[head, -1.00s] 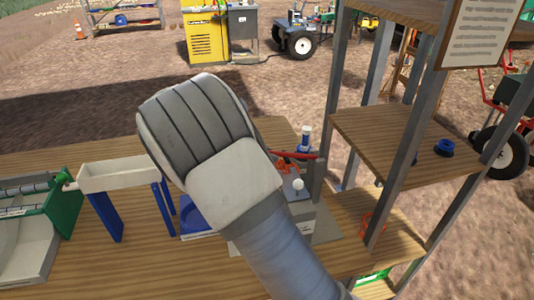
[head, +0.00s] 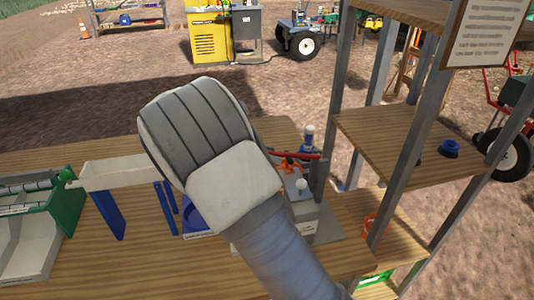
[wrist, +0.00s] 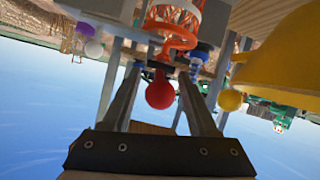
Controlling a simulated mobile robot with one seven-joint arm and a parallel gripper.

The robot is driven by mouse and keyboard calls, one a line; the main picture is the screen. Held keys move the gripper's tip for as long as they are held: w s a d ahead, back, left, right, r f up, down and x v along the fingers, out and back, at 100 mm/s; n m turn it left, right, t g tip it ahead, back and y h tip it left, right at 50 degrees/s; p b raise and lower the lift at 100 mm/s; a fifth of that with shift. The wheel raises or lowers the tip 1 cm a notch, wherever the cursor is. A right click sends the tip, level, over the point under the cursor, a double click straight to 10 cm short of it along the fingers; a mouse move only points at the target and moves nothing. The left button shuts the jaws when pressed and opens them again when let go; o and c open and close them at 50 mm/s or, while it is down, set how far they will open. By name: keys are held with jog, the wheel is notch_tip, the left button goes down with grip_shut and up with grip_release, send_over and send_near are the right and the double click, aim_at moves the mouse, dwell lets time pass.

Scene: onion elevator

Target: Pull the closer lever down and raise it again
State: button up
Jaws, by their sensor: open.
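A red round knob (wrist: 160,92) shows in the wrist view between the two fingers of my gripper (wrist: 160,72). The fingers are open, one on each side of it; I cannot tell whether either touches it. In the head view a red lever bar (head: 308,155) stands out to the right behind my wrist, on a small machine (head: 303,222) on the table. No readable label names the closer lever. In the head view my arm hides the gripper, the knob and part of the machine.
A white knob (head: 301,184) and a blue-white post (head: 309,136) stand close to the red bar. The orange coil (wrist: 172,30) is near the fingers. A yellow shape (wrist: 285,55) fills the wrist view's right. Shelf posts (head: 405,165) rise right of the machine.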

jog(key=v, duration=0.7)
jog(key=shift+a, duration=0.2)
jog(key=shift+c, duration=0.2)
